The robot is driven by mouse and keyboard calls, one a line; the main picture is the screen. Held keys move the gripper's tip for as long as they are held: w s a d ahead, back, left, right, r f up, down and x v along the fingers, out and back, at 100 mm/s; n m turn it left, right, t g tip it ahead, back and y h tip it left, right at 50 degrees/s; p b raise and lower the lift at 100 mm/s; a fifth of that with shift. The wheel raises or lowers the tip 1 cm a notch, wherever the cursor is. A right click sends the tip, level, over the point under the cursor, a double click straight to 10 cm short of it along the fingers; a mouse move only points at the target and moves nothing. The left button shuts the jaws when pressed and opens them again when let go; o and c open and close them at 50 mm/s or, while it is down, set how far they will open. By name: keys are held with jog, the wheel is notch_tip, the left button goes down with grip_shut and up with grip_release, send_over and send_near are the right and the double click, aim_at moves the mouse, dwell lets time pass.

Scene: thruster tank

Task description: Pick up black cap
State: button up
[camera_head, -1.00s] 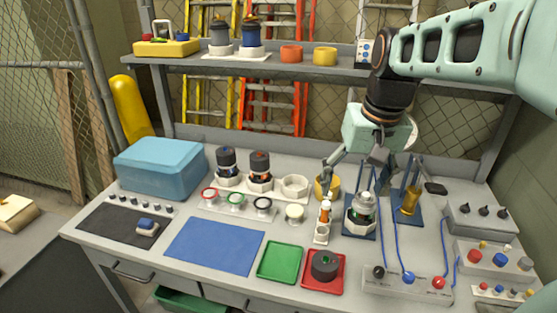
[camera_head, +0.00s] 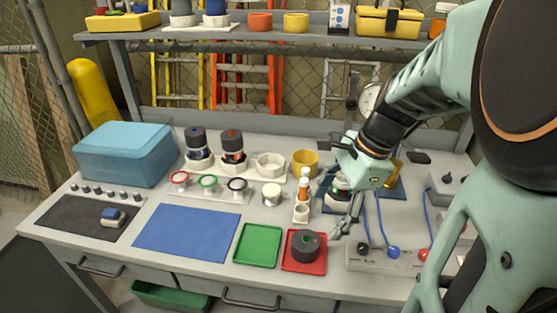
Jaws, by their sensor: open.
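A black-rimmed ring (camera_head: 237,185) stands on a white strip farther left.
A green tray (camera_head: 258,246) lies left of the red tray, and a blue mat (camera_head: 187,232) beyond it. A white holder with an orange-banded bottle (camera_head: 302,190) stands close to the gripper. A control box with knobs (camera_head: 378,262) and blue cables lies right.

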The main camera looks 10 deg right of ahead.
aim_at(308, 238)
jog(key=f+m, duration=0.1)
jog(key=f, duration=0.1)
jog(key=a+f+m+b, duration=0.1)
jog(key=f+m, duration=0.1)
jog(key=f+m+y, duration=0.1)
jog(key=f, duration=0.2)
jog(key=shift+w+a, duration=0.15)
jog(key=shift+a, duration=0.25)
jog(key=shift+w+b+x, duration=0.15)
jog(key=shift+b+x, duration=0.1)
jog(key=shift+x, duration=0.75)
jog(key=shift+w+b+x, duration=0.2)
jog(key=shift+x, duration=0.8)
jog(key=shift+w+b+x, duration=0.15)
jog(key=shift+b+x, duration=0.1)
jog(key=shift+x, duration=0.75)
jog(key=shift+d, duration=0.1)
jog(key=shift+c, duration=0.2)
jog(key=c, duration=1.2)
jog(key=shift+r, duration=0.2)
